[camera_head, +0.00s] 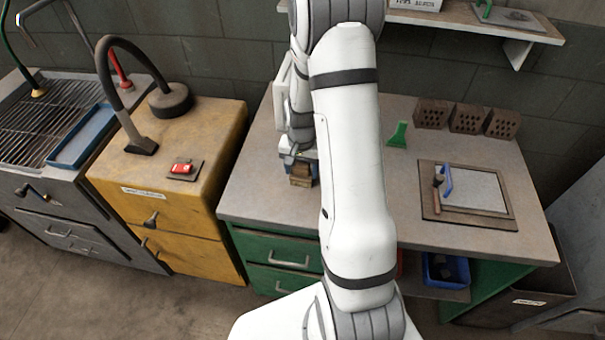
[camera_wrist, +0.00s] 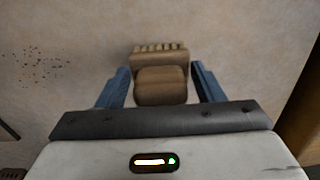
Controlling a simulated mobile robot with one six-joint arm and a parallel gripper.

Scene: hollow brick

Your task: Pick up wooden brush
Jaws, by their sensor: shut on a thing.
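The wooden brush (camera_wrist: 160,85) is a brown block with a row of pale bristle tufts along its far edge, seen in the wrist view. My gripper (camera_wrist: 161,70) has its two blue fingers on either side of the brush and is shut on it. In the head view, the brush (camera_head: 301,176) shows just below my gripper (camera_head: 299,163), over the left part of the grey worktop. I cannot tell whether the brush touches the worktop. My arm hides part of the worktop in the head view.
The grey worktop (camera_head: 255,190) has green drawers under it. Several hollow bricks (camera_head: 468,119), a green scraper (camera_head: 398,135) and a board with a blue-handled tool (camera_head: 446,182) lie to the right. A yellow cabinet (camera_head: 200,135) with a hose stands left. A shelf (camera_head: 470,18) hangs above.

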